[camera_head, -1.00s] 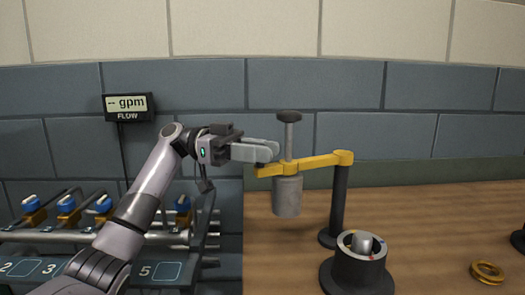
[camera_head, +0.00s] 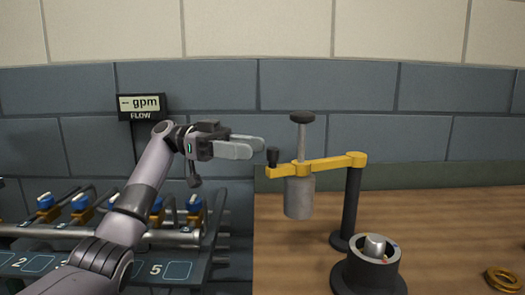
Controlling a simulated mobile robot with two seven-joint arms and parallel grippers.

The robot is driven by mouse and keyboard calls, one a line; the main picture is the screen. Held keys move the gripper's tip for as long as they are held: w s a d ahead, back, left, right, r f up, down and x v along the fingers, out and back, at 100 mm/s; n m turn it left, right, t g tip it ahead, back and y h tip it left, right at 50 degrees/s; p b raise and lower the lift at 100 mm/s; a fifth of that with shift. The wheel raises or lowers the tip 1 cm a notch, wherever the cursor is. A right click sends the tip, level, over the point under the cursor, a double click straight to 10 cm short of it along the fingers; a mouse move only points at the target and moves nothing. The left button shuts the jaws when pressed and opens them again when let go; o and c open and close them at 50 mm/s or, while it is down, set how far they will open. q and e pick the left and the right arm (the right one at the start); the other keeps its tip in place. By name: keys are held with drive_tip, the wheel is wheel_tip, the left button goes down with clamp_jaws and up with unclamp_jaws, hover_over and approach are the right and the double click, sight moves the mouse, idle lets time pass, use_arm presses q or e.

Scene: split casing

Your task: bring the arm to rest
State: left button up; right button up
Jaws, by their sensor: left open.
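My left gripper (camera_head: 250,147) comes in from the left, raised beside the yellow swing arm (camera_head: 325,164). Its fingers point right and hold nothing; they are apart from the small black knob (camera_head: 272,157) at the swing arm's left end. The swing arm is carried on a dark post (camera_head: 351,210). A grey cylinder (camera_head: 299,198) hangs under it, with a rod and black cap (camera_head: 302,117) above. My right gripper is not in view.
A dark round casing (camera_head: 370,274) with a metal core stands on the wooden table (camera_head: 430,220). A brass ring (camera_head: 503,279) lies at the right. Blue-handled valves (camera_head: 80,203) on pipes stand at the left, under a flow display (camera_head: 142,106). The table's middle right is clear.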

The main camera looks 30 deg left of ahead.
use_arm(q)
drive_tip(key=shift+s+a, duration=0.1)
drive_tip(key=shift+a, duration=0.65)
drive_tip(key=shift+r, duration=0.1)
